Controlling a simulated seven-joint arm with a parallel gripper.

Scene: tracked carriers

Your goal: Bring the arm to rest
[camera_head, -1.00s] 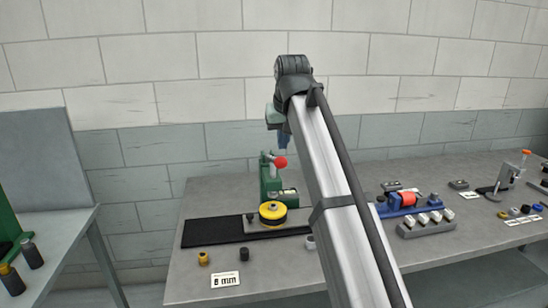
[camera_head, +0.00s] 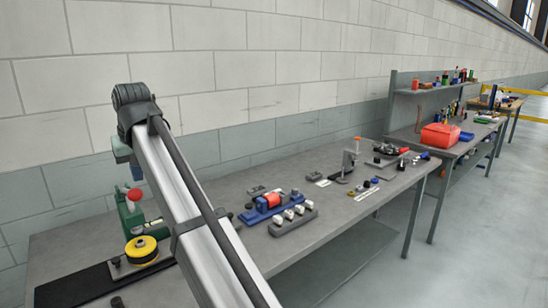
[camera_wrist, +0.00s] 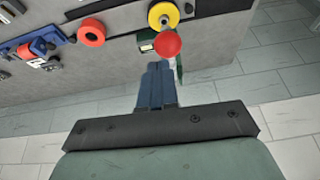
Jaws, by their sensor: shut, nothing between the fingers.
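My gripper (camera_wrist: 157,84) shows in the wrist view with its two blue fingers pressed together and nothing between them. In the head view my arm reaches up from the bottom, and the gripper hangs at its far end above the back left of the bench (camera_head: 340,165), mostly hidden by the arm. A green press-like device with a red ball knob (camera_head: 135,194) stands below it. The knob also shows in the wrist view (camera_wrist: 167,43), just beyond the fingertips; I cannot tell the gap.
A yellow-and-black wheel (camera_head: 141,249) sits by a black mat (camera_head: 75,288). A blue fixture with a red cylinder (camera_head: 272,200) and a grey block with white pieces (camera_head: 293,219) lie right of my arm. A red box (camera_head: 440,135) stands on another bench. Floor at right is clear.

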